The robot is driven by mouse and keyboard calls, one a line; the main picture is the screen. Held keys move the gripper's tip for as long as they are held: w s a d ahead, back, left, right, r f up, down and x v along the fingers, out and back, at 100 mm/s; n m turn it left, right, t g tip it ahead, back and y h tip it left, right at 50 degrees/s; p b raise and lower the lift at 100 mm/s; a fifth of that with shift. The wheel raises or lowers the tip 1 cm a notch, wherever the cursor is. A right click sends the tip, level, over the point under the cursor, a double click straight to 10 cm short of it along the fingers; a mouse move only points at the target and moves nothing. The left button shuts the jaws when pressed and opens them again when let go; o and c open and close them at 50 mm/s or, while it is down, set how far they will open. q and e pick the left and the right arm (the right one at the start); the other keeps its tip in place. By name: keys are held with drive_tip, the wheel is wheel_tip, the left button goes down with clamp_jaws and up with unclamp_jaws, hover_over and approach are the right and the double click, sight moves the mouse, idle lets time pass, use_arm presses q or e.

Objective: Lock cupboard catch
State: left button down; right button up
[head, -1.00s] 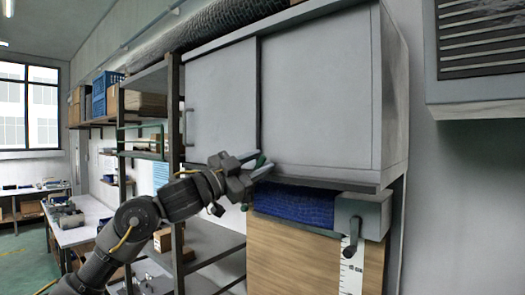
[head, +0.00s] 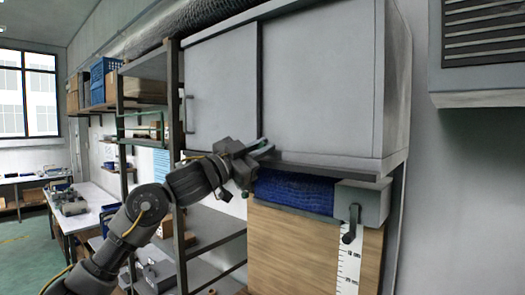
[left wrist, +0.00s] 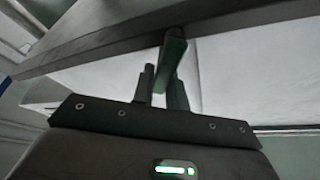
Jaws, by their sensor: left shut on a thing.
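The grey cupboard (head: 320,85) hangs on the wall with two sliding doors, the left door (head: 215,90) having a bar handle. The catch, a small dark green lever (left wrist: 173,52), sits at the cupboard's lower edge where the doors meet. My left gripper (head: 264,148) is at this edge, with its fingers around the lever. In the left wrist view its two fingers (left wrist: 164,84) are shut on the lever's lower end. The lever stands slightly tilted there. In the head view the fingers mostly hide it. My right gripper is out of view.
Below the cupboard are a rolled blue mat (head: 295,192), a grey box with a dark crank (head: 350,225) and a wooden panel (head: 290,245). An open shelf rack (head: 175,130) stands left, close to my arm. A vent unit (head: 480,50) is at right.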

use_arm(q)
drive_tip(key=n, duration=0.1)
drive_tip(key=n+t, duration=0.1)
drive_tip(key=n, duration=0.1)
drive_tip(key=a+n+t+y, duration=0.1)
drive_tip(key=shift+w+r+n, duration=0.3)
drive_tip(key=shift+w+n, duration=0.1)
drive_tip(key=c, duration=1.4)
unclamp_jaws()
